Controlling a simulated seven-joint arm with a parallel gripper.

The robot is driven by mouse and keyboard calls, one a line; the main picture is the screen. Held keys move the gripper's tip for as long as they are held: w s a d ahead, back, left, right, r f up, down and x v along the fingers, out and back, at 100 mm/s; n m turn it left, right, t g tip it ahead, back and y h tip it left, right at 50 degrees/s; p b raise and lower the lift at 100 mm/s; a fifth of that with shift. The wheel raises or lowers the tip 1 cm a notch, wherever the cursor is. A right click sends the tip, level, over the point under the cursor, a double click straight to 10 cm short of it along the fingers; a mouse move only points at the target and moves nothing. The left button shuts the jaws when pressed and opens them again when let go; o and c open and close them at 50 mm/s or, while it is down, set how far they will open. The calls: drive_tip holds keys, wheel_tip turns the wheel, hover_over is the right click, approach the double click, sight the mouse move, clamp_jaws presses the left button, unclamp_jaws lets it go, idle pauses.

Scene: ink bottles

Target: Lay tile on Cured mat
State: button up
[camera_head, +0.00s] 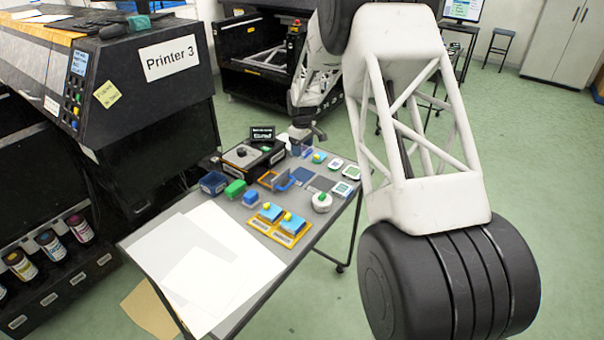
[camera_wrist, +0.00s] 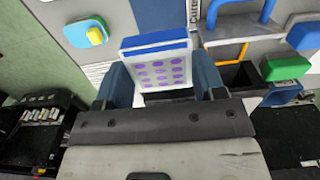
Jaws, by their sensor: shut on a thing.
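My gripper (camera_wrist: 165,82) is shut on a tile (camera_wrist: 160,72) in the wrist view. The tile has a white face with rows of purple dots and a blue upper edge, and sits tilted between the two blue-grey fingers. A white strip reading "Cured" (camera_wrist: 194,12) shows beyond it, cut off at the top edge. In the head view my gripper (camera_head: 304,150) is small over the table's far side, near a dark blue mat (camera_head: 304,176) and a dark grey mat (camera_head: 322,184).
A yellow-and-blue block (camera_head: 318,157) and small white devices (camera_head: 351,172) stand near the mats.

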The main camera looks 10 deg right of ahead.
hover_over(302, 174)
drive_tip(key=shift+s+f, duration=0.1)
drive_tip(key=shift+f, duration=2.9)
drive_tip(key=shift+f, duration=0.1)
drive_tip(key=shift+f, duration=1.8)
drive_tip(key=shift+f, duration=0.1)
drive_tip(key=o, duration=0.5)
drive_tip(key=shift+o, duration=0.2)
wheel_tip(302, 174, up, 12)
drive_tip(key=shift+r, duration=0.1)
